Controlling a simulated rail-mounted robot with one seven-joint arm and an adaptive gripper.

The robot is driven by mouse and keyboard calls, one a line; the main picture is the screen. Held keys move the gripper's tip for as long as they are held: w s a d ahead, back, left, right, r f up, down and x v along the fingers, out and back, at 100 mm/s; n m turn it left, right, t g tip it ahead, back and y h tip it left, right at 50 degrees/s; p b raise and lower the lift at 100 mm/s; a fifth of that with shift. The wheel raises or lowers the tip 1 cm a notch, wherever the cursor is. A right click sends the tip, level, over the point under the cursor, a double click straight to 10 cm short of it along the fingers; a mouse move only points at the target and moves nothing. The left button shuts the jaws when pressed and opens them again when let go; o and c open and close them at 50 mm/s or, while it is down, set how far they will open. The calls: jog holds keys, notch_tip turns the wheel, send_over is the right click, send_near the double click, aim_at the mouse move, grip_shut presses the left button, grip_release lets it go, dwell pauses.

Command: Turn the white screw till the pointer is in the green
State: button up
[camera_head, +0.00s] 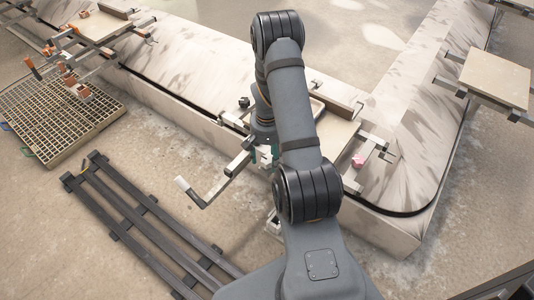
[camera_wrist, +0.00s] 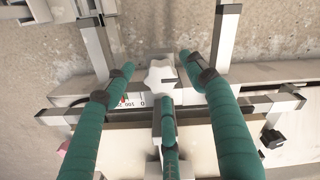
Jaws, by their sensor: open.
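The white screw (camera_wrist: 160,76) is a lobed knob near the middle of the wrist view, on a metal bar. My gripper (camera_wrist: 156,66) is open, its teal fingers spread around the knob: one to its left, one to its right, one below. I see gaps between the side fingers and the knob; whether the lower finger touches it I cannot tell. A white scale (camera_wrist: 134,100) with small numbers and a bit of color lies just left below the knob, partly hidden by the left finger. The pointer's position cannot be read. In the head view my gripper (camera_head: 266,155) is partly hidden by my arm.
A metal crank arm with a white handle (camera_head: 182,184) juts out left of my gripper. The long carousel table (camera_head: 408,95) carries clamp frames and boards. A dark slatted rack (camera_head: 150,225) and a yellow grating (camera_head: 60,115) lie on the floor at left.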

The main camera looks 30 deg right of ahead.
aim_at(267, 160)
notch_tip(267, 160, up, 12)
dwell(0.4)
jog(key=shift+f, duration=0.1)
notch_tip(267, 160, down, 12)
jog(key=shift+r, duration=0.1)
dwell(0.7)
